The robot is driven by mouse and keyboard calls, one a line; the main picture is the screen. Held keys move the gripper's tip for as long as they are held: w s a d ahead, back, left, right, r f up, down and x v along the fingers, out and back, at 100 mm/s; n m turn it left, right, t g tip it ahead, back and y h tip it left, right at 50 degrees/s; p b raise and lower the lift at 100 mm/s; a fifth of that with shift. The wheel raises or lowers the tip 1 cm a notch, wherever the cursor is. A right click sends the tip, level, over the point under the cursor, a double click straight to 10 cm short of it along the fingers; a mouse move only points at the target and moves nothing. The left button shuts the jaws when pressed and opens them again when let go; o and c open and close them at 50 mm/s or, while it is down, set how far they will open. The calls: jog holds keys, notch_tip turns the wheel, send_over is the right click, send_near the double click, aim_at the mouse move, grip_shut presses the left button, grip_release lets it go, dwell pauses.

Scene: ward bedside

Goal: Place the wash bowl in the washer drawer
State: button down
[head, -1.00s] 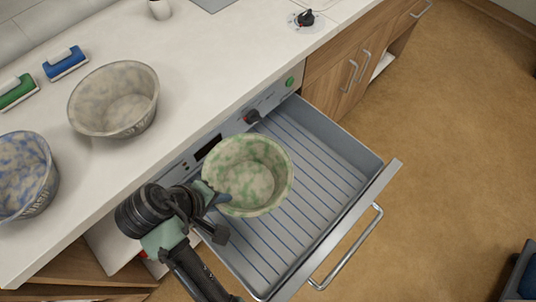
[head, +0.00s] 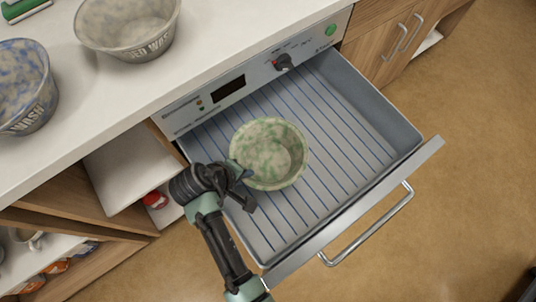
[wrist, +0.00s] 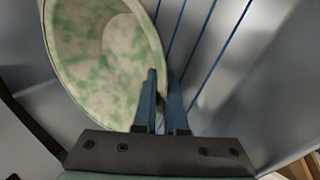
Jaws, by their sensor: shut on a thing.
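The wash bowl (head: 268,153), cream with green mottling, is upright or nearly so over the left half of the open washer drawer (head: 408,128). My gripper (head: 243,176) is shut on the bowl's near-left rim. In the wrist view the two fingers of my gripper (wrist: 160,105) pinch the rim of the bowl (wrist: 95,60), one finger inside and one outside. The drawer has grey walls and a floor of blue wire lines. I cannot tell whether the bowl's base touches the drawer floor.
A beige bowl (head: 128,25) and a blue-mottled bowl (head: 25,85) stand on the white counter (head: 110,100). The washer panel (head: 240,88) is behind the drawer. A bar handle (head: 370,228) sticks out in front. The drawer's right half is free. Open shelves are at lower left.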

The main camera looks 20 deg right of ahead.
aim_at(271, 156)
jog(key=d, duration=0.1)
jog(key=w+d, duration=0.2)
jog(key=shift+w+d+f, duration=0.15)
jog(key=shift+d+f, duration=0.2)
jog(key=shift+d, duration=0.05)
jog(key=w+d, duration=0.2)
jog(key=d, duration=0.1)
jog(key=shift+d+b, duration=0.15)
jog(key=shift+b, duration=0.15)
jog(key=shift+s+f, duration=0.1)
jog(key=shift+f, duration=0.55)
jog(key=shift+r, duration=0.1)
jog(key=c, duration=1)
grip_release()
